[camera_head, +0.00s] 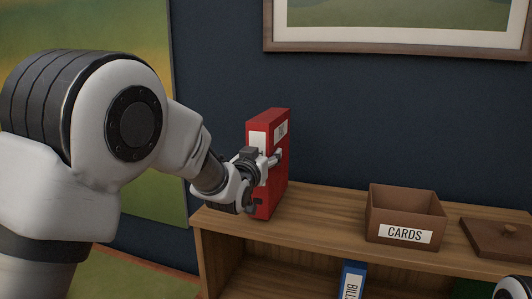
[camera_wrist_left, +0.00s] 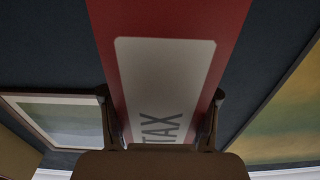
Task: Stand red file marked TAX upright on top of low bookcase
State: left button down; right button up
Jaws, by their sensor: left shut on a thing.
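The red file (camera_head: 268,158) stands upright at the left end of the low bookcase's top (camera_head: 328,208) in the head view. Its foot meets or hovers just over the wood; I cannot tell which. My left gripper (camera_head: 267,166) is shut on the file, holding it across its spine at mid-height. In the left wrist view the red file (camera_wrist_left: 228,30) fills the middle, its white label reading TAX, with one finger of the left gripper (camera_wrist_left: 160,118) on each side. At the head view's lower right corner a small part of my right arm shows; its gripper is not visible.
A brown open box marked CARDS (camera_head: 404,235) stands on the bookcase top to the right of the file. A blue file (camera_head: 350,281) stands on the shelf below. Bare wood lies between file and box.

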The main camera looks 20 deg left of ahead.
pick_arm(q)
jog(key=shift+w+d+f, duration=0.1)
jog(key=shift+w+f, duration=0.15)
jog(key=shift+w, duration=0.2)
jog(key=shift+w+f, duration=0.2)
jog(key=shift+w, duration=0.25)
jog(key=c, duration=0.7)
grip_release()
jog(key=shift+s+r, duration=0.1)
jog(key=shift+s, duration=0.1)
jog(key=o, duration=0.5)
jog(key=shift+s+r, duration=0.1)
jog(key=shift+s, duration=0.1)
jog(key=s+b, duration=0.3)
jog(key=s, duration=0.6)
jog(key=shift+b, duration=0.4)
pick_arm(e)
jog(key=f, duration=0.4)
jog(key=shift+w, duration=0.35)
pick_arm(q)
jog(key=shift+a, duration=0.2)
